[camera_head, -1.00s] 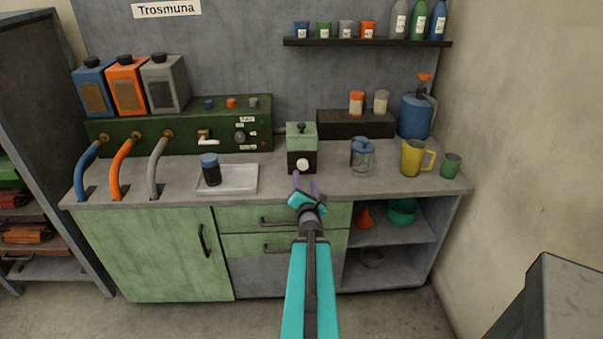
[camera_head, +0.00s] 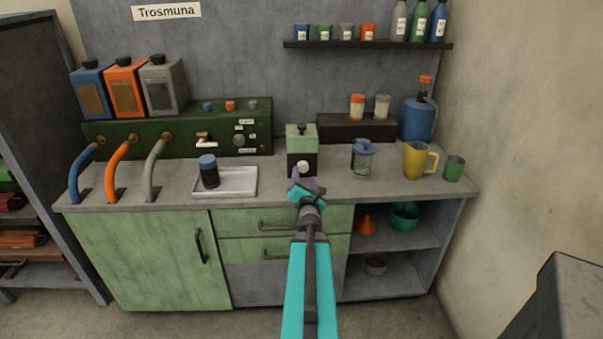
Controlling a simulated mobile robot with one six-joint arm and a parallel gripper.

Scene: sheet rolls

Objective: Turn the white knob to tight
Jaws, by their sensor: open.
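The white knob (camera_head: 303,167) is a small round knob on the dark lower front of a small box (camera_head: 301,138) with a pale green upper part. The box stands on the counter, near its middle. The fingers seem to overlap the knob's lower edge. Whether they touch it cannot be told. No marking for tight can be made out on the box.
A white tray (camera_head: 225,193) with a dark blue-capped jar (camera_head: 209,171) stands left of the box. A blue-lidded glass jar (camera_head: 363,158) and a yellow jug (camera_head: 417,160) stand to the right. The counter (camera_head: 275,185) is clear between tray and box.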

